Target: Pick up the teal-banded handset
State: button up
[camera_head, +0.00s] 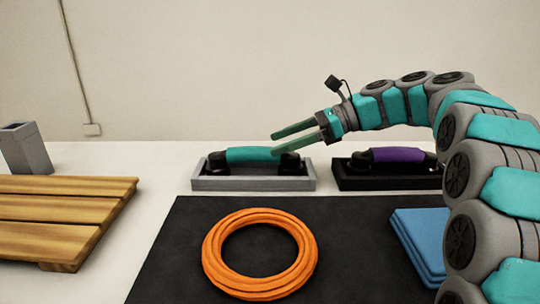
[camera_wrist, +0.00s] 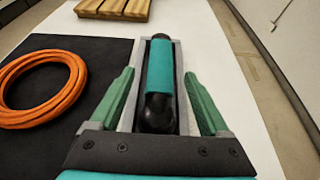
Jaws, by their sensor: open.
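The teal-banded handset (camera_head: 252,155) lies in a grey cradle (camera_head: 255,184) at the back middle of the table. It has black ends and a teal band around its grip. My gripper (camera_head: 275,143) is open and sits at the right part of this handset, slightly above it in the head view. In the wrist view my gripper (camera_wrist: 160,92) has its green fingers spread on either side of the handset (camera_wrist: 160,75) and its cradle (camera_wrist: 127,115). I cannot tell whether the fingers touch anything. A purple-banded handset (camera_head: 397,155) lies in a black cradle (camera_head: 390,183) to the right.
An orange coil (camera_head: 212,262) and a folded blue cloth (camera_head: 420,240) lie on a dark mat (camera_head: 180,240) in front. A wooden slatted board (camera_head: 60,205) and a grey block-like holder (camera_head: 25,150) stand at left. White table shows between the board and cradle.

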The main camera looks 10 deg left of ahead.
aim_at(252, 149)
jog(key=x, duration=0.7)
jog(key=shift+a+r, duration=0.2)
jog(key=shift+a, duration=0.15)
jog(key=shift+c, duration=0.3)
grip_shut()
